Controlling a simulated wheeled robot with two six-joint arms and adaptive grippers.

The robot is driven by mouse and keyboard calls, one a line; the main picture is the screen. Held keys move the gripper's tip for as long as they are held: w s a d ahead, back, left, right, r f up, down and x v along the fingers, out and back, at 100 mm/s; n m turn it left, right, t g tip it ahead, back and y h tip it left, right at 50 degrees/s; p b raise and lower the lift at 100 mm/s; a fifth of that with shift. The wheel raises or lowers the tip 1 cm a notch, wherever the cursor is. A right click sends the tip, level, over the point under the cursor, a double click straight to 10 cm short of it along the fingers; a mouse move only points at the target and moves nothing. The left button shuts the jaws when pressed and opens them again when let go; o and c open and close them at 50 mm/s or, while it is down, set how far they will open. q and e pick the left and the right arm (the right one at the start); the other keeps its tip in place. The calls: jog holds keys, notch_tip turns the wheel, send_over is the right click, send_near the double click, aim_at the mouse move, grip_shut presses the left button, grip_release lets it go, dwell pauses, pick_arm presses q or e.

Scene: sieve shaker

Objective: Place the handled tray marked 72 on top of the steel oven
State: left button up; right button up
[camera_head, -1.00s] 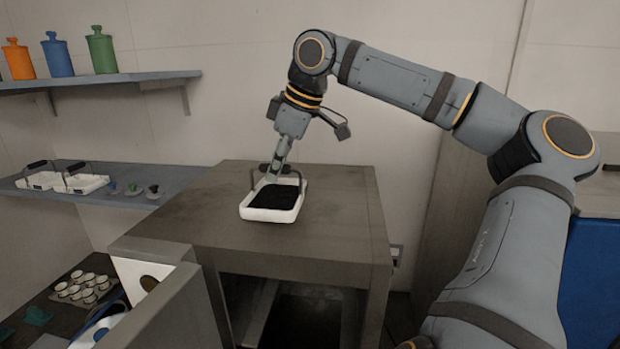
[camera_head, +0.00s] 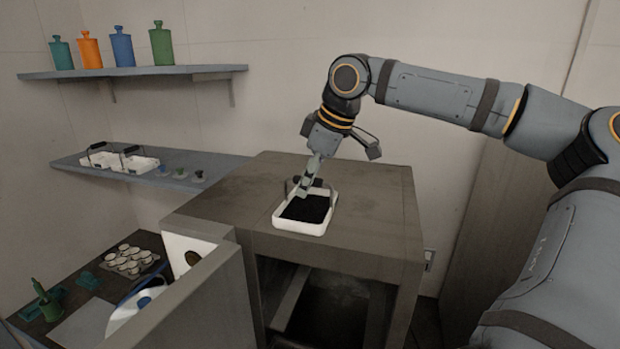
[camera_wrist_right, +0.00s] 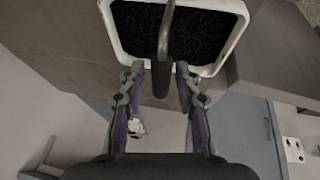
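A white tray (camera_head: 306,227) with dark grains and a dark raised handle sits flat on top of the oven (camera_head: 377,200), a grey-brown box with an open front. I cannot read a number on the tray. My right gripper (camera_head: 305,189) is at the handle, above the tray. In the right wrist view the tray (camera_wrist_right: 233,42) lies beyond the fingertips. The handle bar (camera_wrist_right: 163,60) runs between the two fingers (camera_wrist_right: 160,78), with a gap on each side, so the gripper is open around it. My left gripper is not in view.
The oven door (camera_head: 190,300) stands open at front left. A lower shelf (camera_head: 215,163) holds two white handled trays (camera_head: 135,163) and small items. An upper shelf (camera_head: 170,73) holds several coloured bottles. A bench with small cups (camera_head: 128,260) is below. The oven top around the tray is clear.

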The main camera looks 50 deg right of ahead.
jog(key=shift+s+d, duration=0.1)
jog(key=shift+d, duration=0.35)
jog(key=shift+s+d+r, duration=0.15)
jog(key=shift+s+r, duration=0.1)
jog(key=shift+r, duration=0.3)
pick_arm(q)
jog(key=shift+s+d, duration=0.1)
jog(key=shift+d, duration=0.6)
pick_arm(e)
jog(key=v, duration=1.1)
jog(key=shift+s, duration=0.1)
